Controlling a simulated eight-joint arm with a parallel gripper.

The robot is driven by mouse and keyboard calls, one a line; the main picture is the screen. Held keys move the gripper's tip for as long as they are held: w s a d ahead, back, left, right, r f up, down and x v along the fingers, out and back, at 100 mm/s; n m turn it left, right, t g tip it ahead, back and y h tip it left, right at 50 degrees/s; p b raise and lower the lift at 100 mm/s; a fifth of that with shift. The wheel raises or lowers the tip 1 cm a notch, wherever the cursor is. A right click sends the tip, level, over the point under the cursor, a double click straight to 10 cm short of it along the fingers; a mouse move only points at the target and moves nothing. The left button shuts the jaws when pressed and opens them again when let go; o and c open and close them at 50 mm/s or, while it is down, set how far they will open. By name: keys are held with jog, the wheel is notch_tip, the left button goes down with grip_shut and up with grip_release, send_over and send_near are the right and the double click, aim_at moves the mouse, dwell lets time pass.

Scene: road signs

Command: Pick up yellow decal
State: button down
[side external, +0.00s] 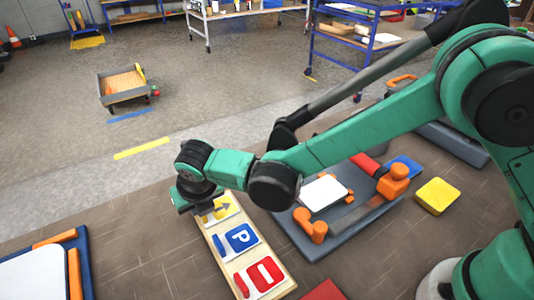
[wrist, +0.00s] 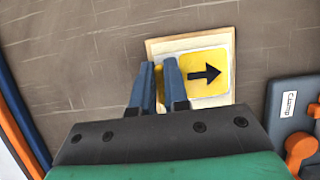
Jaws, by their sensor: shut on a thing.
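The yellow decal (wrist: 206,72) carries a black arrow pointing right and lies at the far end of a pale wooden board (wrist: 190,42). In the side view the decal (side external: 226,208) is partly hidden by my gripper (side external: 202,211). In the wrist view my gripper (wrist: 160,78) is at the decal's left edge, its blue-grey fingers shut on a small yellow part there. The decal looks level with the board; I cannot tell whether it is lifted.
The wooden board also holds a blue P decal (side external: 239,239) and a red decal (side external: 262,277). A blue-grey clamp fixture (side external: 345,222) with orange knobs stands to the right, with a yellow block (side external: 437,196) beyond. A white panel in a blue-orange frame (side external: 35,277) lies at left.

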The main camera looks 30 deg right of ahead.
jog(key=shift+r, duration=0.15)
notch_tip(320, 180, up, 23)
dwell(1.0)
jog(key=shift+r, duration=0.1)
